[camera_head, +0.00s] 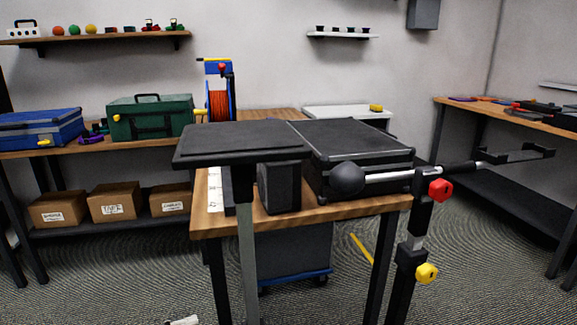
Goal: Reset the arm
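Neither of my grippers can be made out in the head view. A small pale piece (182,320) shows at the bottom edge, left of centre, and I cannot tell what it is. A black stand (418,225) at the right carries a silver rod arm (388,177) with a black ball at its left end and a dark bracket (520,154) at its right end. The stand has a red knob (440,190) and a yellow knob (427,273). I cannot tell whether this is the arm named in the task.
A flat black plate on a post (240,145) stands in front of the wooden table (330,212). A black case (360,150) and a dark box (279,187) sit on the table. A green toolbox (150,118) and orange cable reel (219,104) stand behind. Carpet (130,270) is open at left.

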